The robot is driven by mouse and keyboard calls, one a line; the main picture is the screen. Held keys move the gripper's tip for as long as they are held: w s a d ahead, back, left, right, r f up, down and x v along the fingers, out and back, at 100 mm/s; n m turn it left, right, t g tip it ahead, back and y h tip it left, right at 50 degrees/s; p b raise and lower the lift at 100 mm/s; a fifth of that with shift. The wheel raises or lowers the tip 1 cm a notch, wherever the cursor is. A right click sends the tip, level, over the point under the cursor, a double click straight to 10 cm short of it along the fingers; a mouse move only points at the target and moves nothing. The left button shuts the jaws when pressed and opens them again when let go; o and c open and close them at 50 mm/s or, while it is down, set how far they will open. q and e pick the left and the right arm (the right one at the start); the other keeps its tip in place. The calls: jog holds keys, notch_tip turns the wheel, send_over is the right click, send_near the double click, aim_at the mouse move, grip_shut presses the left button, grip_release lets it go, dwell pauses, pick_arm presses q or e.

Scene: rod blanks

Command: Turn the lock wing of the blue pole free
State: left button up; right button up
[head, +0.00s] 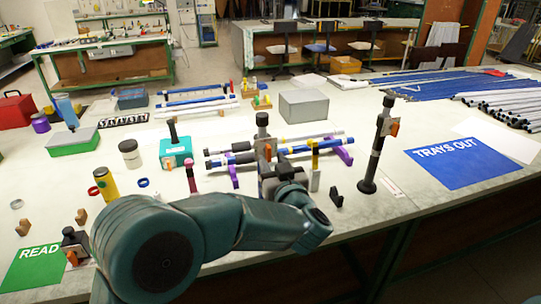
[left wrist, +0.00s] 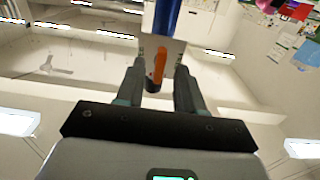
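In the left wrist view a blue pole (left wrist: 168,14) runs into a pale collar (left wrist: 164,42), with an orange lock wing (left wrist: 156,66) below it. The wing sits between the fingertips of my left gripper (left wrist: 160,70). The fingers stand apart, with visible gaps beside the wing. In the head view my left gripper (head: 284,184) is at the middle of the table, partly behind my arm. An orange wing (head: 268,152) shows just above it, beside a dark upright post (head: 262,122). Blue poles (head: 310,147) lie near it on purple rests (head: 343,153). My right gripper is out of view.
A dark upright post (head: 378,150) with an orange wing stands to the right. A blue "TRAYS OUT" mat (head: 460,168) lies beyond it. A grey box (head: 303,106) stands behind. A teal block (head: 175,152), jars and a yellow cylinder (head: 106,186) are on the left.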

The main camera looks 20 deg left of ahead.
pick_arm(q)
jog(key=shift+x, duration=1.15)
grip_shut()
